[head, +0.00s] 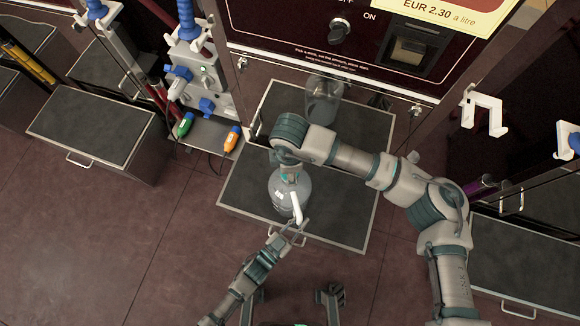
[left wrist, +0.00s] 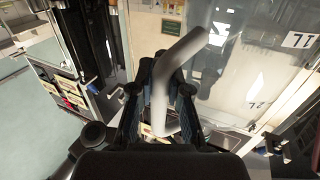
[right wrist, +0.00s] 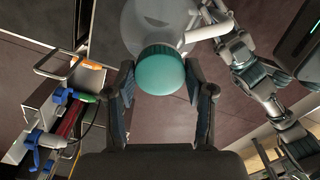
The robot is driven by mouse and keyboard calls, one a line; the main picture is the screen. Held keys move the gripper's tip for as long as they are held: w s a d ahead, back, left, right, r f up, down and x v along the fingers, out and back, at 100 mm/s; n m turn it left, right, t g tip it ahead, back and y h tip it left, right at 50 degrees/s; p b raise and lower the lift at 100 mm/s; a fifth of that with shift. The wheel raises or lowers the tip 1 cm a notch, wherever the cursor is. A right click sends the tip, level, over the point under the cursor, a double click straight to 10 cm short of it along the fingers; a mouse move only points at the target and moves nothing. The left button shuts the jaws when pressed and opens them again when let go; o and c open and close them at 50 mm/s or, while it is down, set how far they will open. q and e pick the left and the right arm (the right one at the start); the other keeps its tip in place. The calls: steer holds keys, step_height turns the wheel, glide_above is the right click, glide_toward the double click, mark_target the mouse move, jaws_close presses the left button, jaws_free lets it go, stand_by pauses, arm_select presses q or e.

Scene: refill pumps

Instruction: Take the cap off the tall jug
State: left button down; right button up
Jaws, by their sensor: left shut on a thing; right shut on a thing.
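The tall jug (head: 290,191) is a clear grey vessel with a white handle (head: 297,208), standing on the dark mat in the head view. Its teal cap (right wrist: 160,70) shows large in the right wrist view, in front of the jug's body (right wrist: 150,25). My right gripper (right wrist: 161,78) has a finger on each side of the cap and is shut on it; in the head view my arm partly hides it. Whether the cap is still seated on the neck is hidden. My left gripper (head: 288,237) is shut on the handle, which rises between its fingers in the left wrist view (left wrist: 180,68).
The floor at front left (head: 90,240) is clear.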

steer(key=n, duration=1.4)
steer(key=shift+w+n, duration=0.1)
steer(key=shift+n, duration=0.3)
steer(key=n, duration=0.8)
arm_select(q)
steer(key=shift+s, duration=0.1)
arm_select(e)
steer(key=n, duration=0.5)
arm_select(q)
steer(key=shift+f, duration=0.1)
arm_select(e)
steer(key=n, duration=0.2)
steer(key=shift+n, duration=0.4)
steer(key=n, duration=0.5)
steer(key=shift+r, duration=0.1)
steer(key=n, duration=1)
steer(key=shift+n, duration=0.3)
steer(key=n, duration=0.7)
